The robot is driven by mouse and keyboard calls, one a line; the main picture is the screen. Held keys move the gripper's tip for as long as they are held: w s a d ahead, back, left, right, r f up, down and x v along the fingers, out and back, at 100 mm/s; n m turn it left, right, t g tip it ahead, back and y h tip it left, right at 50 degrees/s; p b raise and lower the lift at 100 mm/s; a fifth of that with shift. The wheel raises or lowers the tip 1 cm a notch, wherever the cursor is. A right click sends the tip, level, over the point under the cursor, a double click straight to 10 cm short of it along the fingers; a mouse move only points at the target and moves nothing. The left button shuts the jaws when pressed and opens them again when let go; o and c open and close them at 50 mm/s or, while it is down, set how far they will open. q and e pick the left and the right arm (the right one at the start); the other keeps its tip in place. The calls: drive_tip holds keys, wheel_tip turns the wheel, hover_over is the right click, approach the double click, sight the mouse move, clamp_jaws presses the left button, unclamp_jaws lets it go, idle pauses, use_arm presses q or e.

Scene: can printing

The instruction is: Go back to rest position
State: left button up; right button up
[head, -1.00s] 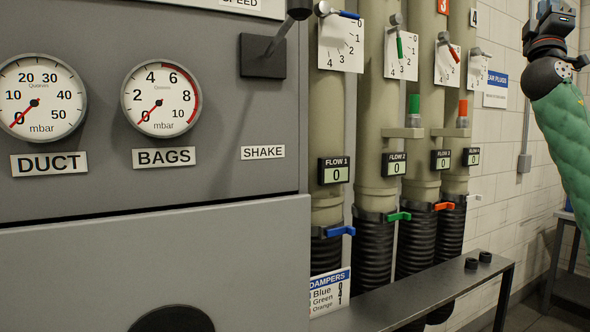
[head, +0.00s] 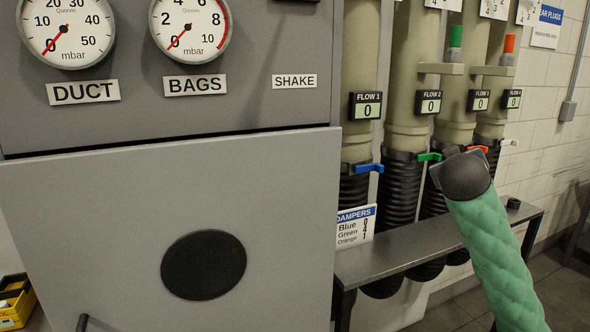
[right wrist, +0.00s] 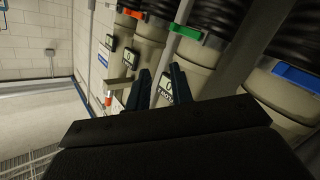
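My right arm in its green sleeve reaches up from the lower right of the head view, and its dark rounded wrist end (head: 465,175) appears in front of the pipes. My right gripper (right wrist: 158,80) shows in the right wrist view with its two dark fingers apart and nothing between them. Beyond the fingers are the pipes with their flow displays. I cannot tell the exact distance from the fingers to the pipes. My left gripper is not in view.
A grey cabinet (head: 100,200) with gauges stands at left. Pipes carry blue (head: 369,169), green (head: 429,157) and orange damper levers. A dark metal bench (head: 400,251) runs below them. A yellow box (head: 18,312) shows at lower left. Floor is clear at lower right.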

drive_tip(key=s+a+f+n+g+y, duration=0.15)
drive_tip(key=s+a+f, duration=0.35)
drive_tip(key=f, duration=0.6)
drive_tip(key=s+a+f+g+y, duration=0.25)
drive_tip(key=s+a+f, duration=0.25)
drive_tip(key=f, duration=0.7)
drive_tip(key=s+a+f+n+g+y, duration=0.1)
drive_tip(key=s+a+f+g+y, duration=0.3)
drive_tip(key=f, duration=0.7)
drive_tip(key=s+a+f+g, duration=0.2)
drive_tip(key=s+a+f, duration=0.2)
drive_tip(key=s+f, duration=0.9)
drive_tip(key=s+a+f+m+g, duration=0.1)
drive_tip(key=s+a+f+g, duration=0.2)
drive_tip(key=s+f, duration=0.9)
drive_tip(key=s+a, duration=0.1)
drive_tip(key=s, duration=0.7)
drive_tip(key=shift+a+f, duration=0.15)
drive_tip(key=shift+f, duration=0.2)
